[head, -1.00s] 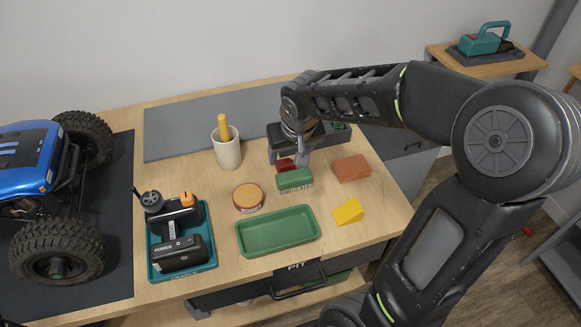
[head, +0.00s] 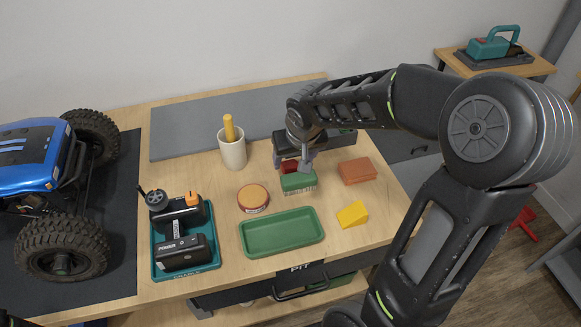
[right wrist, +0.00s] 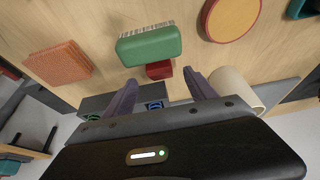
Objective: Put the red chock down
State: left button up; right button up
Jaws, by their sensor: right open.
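The red chock (head: 289,167) is a small red block behind the green brush (head: 298,182) on the wooden table, partly hidden in the head view. It also shows in the right wrist view (right wrist: 159,70), between and just beyond the fingertips. My right gripper (head: 291,163) reaches over it from behind, and its fingers are apart. In the right wrist view the open fingers (right wrist: 160,79) stand to either side of the chock, with a gap visible on both sides. The chock appears to rest on the table. My left gripper is not in view.
A rust-orange block (head: 357,171) and a yellow wedge (head: 352,214) lie right of the brush. A green tray (head: 282,250) is in front, a round tin (head: 252,198) and cream cup (head: 232,152) are left. The blue crawler (head: 28,160) stands far left.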

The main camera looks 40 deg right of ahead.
aim_at(292, 165)
jog(key=x, duration=0.5)
jog(key=shift+s, duration=0.1)
jog(key=shift+c, duration=0.2)
grip_shut()
dwell(0.7)
